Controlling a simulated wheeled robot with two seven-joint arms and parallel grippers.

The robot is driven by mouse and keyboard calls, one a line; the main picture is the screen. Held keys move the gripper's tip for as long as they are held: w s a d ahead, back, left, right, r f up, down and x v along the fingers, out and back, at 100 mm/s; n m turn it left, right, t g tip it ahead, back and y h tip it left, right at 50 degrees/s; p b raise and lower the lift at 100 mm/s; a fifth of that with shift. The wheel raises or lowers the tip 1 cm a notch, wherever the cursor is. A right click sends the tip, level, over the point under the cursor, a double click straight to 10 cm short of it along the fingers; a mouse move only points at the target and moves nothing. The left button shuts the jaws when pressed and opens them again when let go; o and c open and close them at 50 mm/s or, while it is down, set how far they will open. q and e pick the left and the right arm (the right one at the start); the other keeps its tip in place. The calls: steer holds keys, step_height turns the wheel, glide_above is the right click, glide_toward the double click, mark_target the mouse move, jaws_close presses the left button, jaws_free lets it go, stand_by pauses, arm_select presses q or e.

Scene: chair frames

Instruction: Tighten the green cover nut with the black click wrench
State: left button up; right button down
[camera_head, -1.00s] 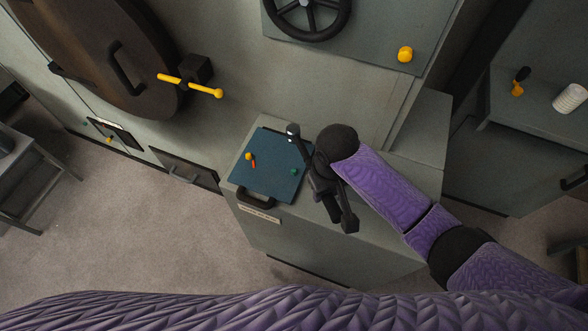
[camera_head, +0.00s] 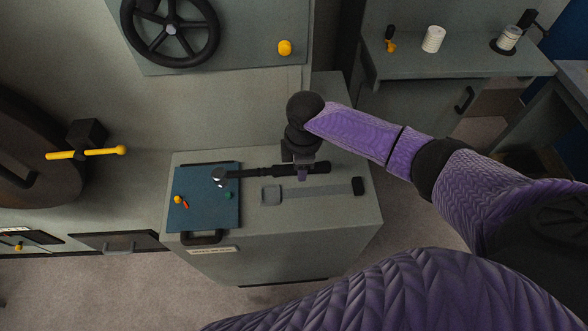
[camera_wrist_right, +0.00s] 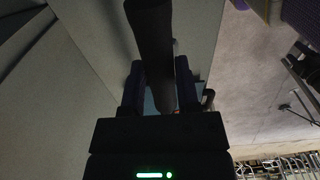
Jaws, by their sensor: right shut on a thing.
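My right gripper (camera_head: 302,170) is shut on the handle of the black click wrench (camera_head: 262,173). The wrench lies nearly level across the picture, its bright-tipped head at the left end over the blue panel (camera_head: 212,212). In the right wrist view the dark handle (camera_wrist_right: 150,40) runs between the fingers (camera_wrist_right: 155,90). The small green cover nut (camera_head: 228,196) is on the blue panel, just below and right of the wrench head in the head view. They look apart; the height of the head above the panel cannot be told. My left gripper is not in view.
A grey strip (camera_head: 320,190) with a black end block (camera_head: 358,186) lies on the cabinet top right of the panel. A black handwheel (camera_head: 170,30) is on the wall behind.

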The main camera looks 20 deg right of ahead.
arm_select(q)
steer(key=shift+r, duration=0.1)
arm_select(e)
steer(key=shift+r+p, duration=0.15)
steer(key=shift+p, duration=0.25)
step_height(320, 180, down, 5)
steer(key=b, duration=0.3)
steer(key=shift+r, duration=0.2)
steer(key=shift+f+b, duration=0.3)
steer(key=shift+r, duration=0.2)
steer(key=shift+r+p, duration=0.1)
steer(key=shift+p, duration=0.35)
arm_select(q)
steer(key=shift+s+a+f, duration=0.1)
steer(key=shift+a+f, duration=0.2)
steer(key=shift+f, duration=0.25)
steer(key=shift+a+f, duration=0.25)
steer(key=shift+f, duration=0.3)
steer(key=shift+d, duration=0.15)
